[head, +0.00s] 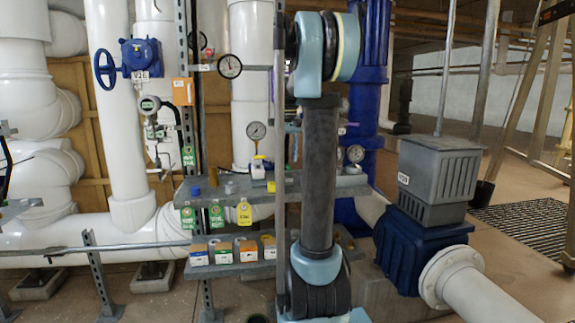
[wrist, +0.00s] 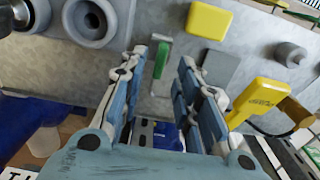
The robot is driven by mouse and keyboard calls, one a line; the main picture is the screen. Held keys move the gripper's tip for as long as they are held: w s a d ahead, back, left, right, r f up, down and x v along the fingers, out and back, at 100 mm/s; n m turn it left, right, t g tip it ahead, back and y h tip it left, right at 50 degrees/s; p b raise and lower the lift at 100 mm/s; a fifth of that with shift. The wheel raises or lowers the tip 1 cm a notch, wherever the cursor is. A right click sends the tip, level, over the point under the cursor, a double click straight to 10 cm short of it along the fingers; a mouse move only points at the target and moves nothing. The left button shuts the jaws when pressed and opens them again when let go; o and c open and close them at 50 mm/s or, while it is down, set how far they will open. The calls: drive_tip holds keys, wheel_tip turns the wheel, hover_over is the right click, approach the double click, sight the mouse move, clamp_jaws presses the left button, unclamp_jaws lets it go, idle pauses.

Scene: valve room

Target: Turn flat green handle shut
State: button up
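In the wrist view the flat green handle (wrist: 162,57) is a narrow bar on a grey panel, upright in the picture, with a pale fitting at its upper end. My gripper (wrist: 164,66) is open and empty. One blue-and-white finger is left of the handle and the other right of it, with a gap on both sides. I cannot tell how far the fingertips are from the panel. In the head view my arm covers the middle, and I cannot make out the handle or my gripper clearly.
In the head view, white pipes (head: 112,100), gauges and a blue valve body (head: 422,237) surround my arm.

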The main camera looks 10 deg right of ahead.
sight(288, 165)
drive_tip(key=shift+f, duration=1.55)
clamp_jaws()
